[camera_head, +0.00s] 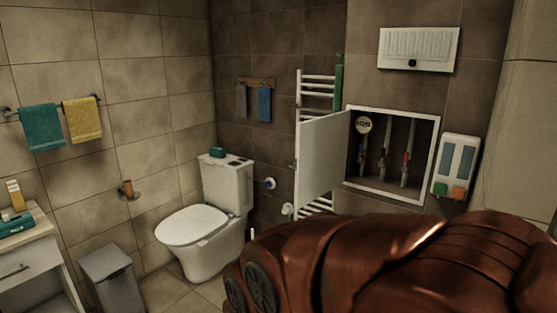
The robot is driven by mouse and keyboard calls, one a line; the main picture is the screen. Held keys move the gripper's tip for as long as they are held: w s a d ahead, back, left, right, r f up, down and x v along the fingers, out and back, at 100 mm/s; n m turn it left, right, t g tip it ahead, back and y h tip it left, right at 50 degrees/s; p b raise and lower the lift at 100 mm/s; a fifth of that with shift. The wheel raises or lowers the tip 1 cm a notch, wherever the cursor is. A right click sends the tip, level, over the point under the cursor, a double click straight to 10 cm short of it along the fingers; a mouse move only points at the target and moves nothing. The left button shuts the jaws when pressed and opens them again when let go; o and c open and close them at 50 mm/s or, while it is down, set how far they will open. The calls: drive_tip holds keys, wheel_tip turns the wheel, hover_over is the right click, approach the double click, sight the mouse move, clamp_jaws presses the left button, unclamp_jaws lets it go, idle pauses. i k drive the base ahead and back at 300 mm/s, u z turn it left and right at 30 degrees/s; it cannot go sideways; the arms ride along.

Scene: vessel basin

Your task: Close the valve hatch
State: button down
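The valve hatch door (320,162) is white and stands open, swung out to the left of its wall opening. The white hatch frame (434,160) surrounds a recess with several pipes, valves with small coloured handles and a round meter (364,125). The door's hinge side meets the left edge of the frame. A large copper-brown body, which I take to be mine, fills the bottom right and lies below the hatch. My gripper cannot be made out in this view.
A white towel radiator (318,77) with a green towel is behind the door. A toilet (205,225) stands left. A dispenser (455,165) hangs right of the hatch, a white panel (418,48) above. A grey bin (108,277) and a cabinet (30,262) stand far left.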

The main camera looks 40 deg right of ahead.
sight(320, 162)
drive_tip(key=u, duration=0.4)
drive_tip(key=i, duration=2)
drive_tip(key=z, duration=2.7)
drive_tip(key=k, duration=0.45)
drive_tip(key=u, duration=1)
drive_tip(key=i, duration=0.5)
